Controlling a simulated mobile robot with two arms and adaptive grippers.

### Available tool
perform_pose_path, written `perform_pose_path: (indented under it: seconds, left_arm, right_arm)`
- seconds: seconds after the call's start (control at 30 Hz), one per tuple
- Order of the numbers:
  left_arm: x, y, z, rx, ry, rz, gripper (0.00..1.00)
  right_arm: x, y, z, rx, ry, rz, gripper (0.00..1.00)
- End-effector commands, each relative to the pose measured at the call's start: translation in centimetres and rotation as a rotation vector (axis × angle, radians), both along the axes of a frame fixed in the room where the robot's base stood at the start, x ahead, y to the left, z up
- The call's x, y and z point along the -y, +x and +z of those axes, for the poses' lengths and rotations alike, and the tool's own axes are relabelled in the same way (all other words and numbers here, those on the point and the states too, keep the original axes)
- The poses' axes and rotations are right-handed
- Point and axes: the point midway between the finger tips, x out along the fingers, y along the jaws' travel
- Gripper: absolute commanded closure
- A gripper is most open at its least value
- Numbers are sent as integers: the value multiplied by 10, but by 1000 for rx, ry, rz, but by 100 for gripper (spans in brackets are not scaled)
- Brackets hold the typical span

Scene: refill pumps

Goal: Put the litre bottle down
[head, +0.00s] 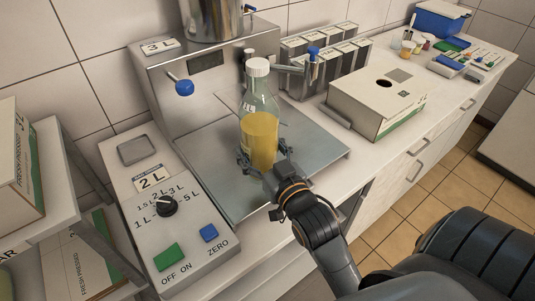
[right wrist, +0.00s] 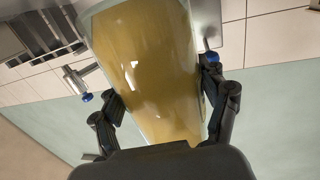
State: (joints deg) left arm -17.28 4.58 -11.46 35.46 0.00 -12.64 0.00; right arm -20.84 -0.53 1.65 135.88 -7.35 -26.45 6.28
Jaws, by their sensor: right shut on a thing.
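The litre bottle (head: 259,135) is clear with a white cap and is partly filled with yellow liquid. It is upright over the metal tray (head: 312,152) of the filling machine. My right gripper (head: 262,165) is shut on its lower part, coming from the front. In the right wrist view the bottle (right wrist: 152,70) fills the middle, with a finger of my right gripper (right wrist: 160,105) on each side. I cannot tell whether the bottle's base touches the tray. My left gripper is not in view.
The control panel (head: 190,218) with a black dial and green and blue buttons is left of the tray. A white box with a round hole (head: 378,103) is on the counter to the right. The tray around the bottle is clear.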

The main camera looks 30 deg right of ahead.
Motion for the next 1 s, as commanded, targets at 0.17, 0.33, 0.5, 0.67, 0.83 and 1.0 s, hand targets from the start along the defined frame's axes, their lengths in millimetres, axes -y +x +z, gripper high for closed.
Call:
perform_pose_path:
  seconds: [0.17,0.33,0.5,0.67,0.83,1.0]
  left_arm:
    - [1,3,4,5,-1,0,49]
    - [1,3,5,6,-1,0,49]
    - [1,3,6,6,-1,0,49]
    - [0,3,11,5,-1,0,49]
    - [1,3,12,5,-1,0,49]
    - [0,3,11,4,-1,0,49]
  right_arm:
    - [2,19,-15,17,0,1,88]
    - [3,27,-24,20,-1,1,88]
    - [4,34,-34,17,1,1,88]
    - [4,33,-54,15,1,0,88]
    - [4,32,-62,19,-1,0,88]
    - [4,32,-62,19,-1,1,88]
